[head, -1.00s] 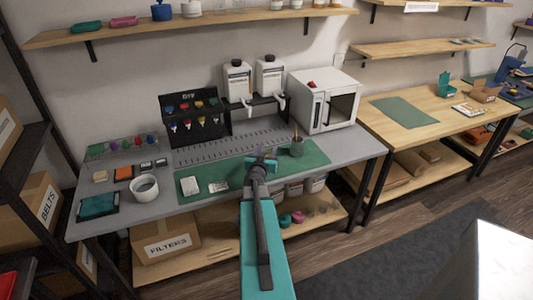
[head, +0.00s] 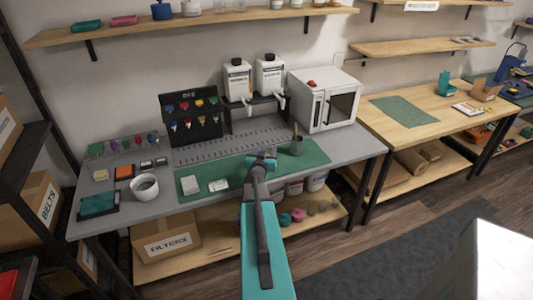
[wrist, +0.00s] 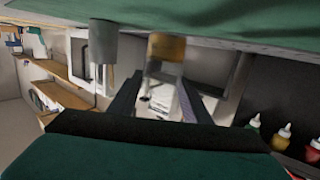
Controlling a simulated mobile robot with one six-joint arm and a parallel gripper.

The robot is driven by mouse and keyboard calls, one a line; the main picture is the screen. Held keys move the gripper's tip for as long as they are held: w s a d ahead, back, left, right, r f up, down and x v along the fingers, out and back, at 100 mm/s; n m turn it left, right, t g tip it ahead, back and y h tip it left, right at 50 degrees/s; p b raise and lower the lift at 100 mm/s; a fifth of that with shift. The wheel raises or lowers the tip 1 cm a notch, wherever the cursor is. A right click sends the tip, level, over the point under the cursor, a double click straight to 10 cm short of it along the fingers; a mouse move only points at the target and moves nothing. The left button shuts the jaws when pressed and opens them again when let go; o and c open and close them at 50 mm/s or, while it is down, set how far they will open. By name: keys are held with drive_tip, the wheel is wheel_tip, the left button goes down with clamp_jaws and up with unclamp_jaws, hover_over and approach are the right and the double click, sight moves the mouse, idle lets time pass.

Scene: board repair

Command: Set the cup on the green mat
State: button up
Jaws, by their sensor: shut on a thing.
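My gripper (head: 264,156) is over the green mat (head: 312,155) on the grey bench in the head view. In the wrist view, which looks upside down, its two dark fingers (wrist: 160,97) are around a clear cup with an amber band or contents (wrist: 166,48). The gripper is shut on this cup. In the head view my gripper and arm hide the cup. The mat shows along the top of the wrist view (wrist: 230,18). I cannot tell whether the cup's base touches the mat.
A grey pot with a stick (head: 297,146) stands on the mat, just right of my gripper. Two pale items (head: 190,185) lie at its left. Another green mat (head: 403,110) lies on the wooden bench at right.

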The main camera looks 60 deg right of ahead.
drive_tip(key=shift+f, duration=0.7)
drive_tip(key=shift+f, duration=0.15)
drive_tip(key=o, duration=1.2)
drive_tip(key=shift+b+v, duration=0.6)
drive_tip(key=shift+v, duration=3.5)
drive_tip(key=shift+s+a+r+p, duration=0.25)
drive_tip(key=shift+a, duration=0.3)
drive_tip(key=shift+s+a+r+p, duration=0.2)
drive_tip(key=shift+a+r, duration=0.05)
drive_tip(key=shift+a, duration=0.3)
drive_tip(key=shift+s+a+p, duration=0.25)
drive_tip(key=shift+a+p, duration=0.05)
drive_tip(key=shift+a, duration=0.35)
